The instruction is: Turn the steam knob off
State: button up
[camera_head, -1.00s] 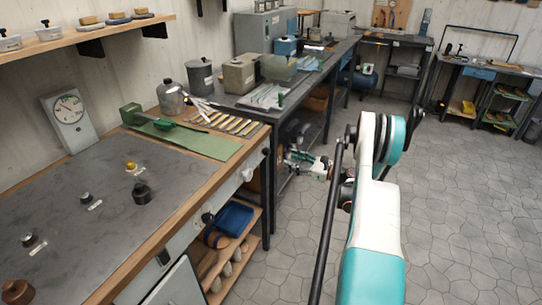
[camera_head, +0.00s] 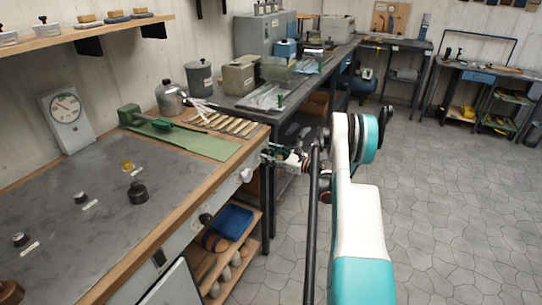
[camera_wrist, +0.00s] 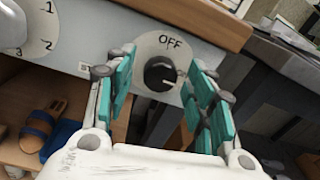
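The steam knob (camera_wrist: 159,74) is a black round knob on a pale plate (camera_wrist: 150,48) marked OFF at the top. It is on the bench's front panel in the wrist view. Its white pointer line points to the right, not up at OFF. My gripper (camera_wrist: 160,82) is open, with its teal-padded fingers on either side of the knob and a gap showing on both sides. In the head view my gripper (camera_head: 277,156) is at the bench's far front corner, and I cannot make out the steam knob there.
A white knob (camera_wrist: 12,28) with a numbered dial is left of the steam knob. The wooden bench edge (camera_wrist: 190,18) runs just above. A black knob (camera_head: 205,218) is further along the front. The floor at right is clear.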

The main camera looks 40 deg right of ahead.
jog(key=c, duration=1)
jog(key=shift+n, duration=0.4)
jog(key=n, duration=0.8)
jog(key=shift+n, duration=0.3)
jog(key=n, duration=0.4)
jog(key=shift+f+n+y, duration=0.1)
jog(key=shift+n+y, duration=0.2)
jog(key=shift+n, duration=2.4)
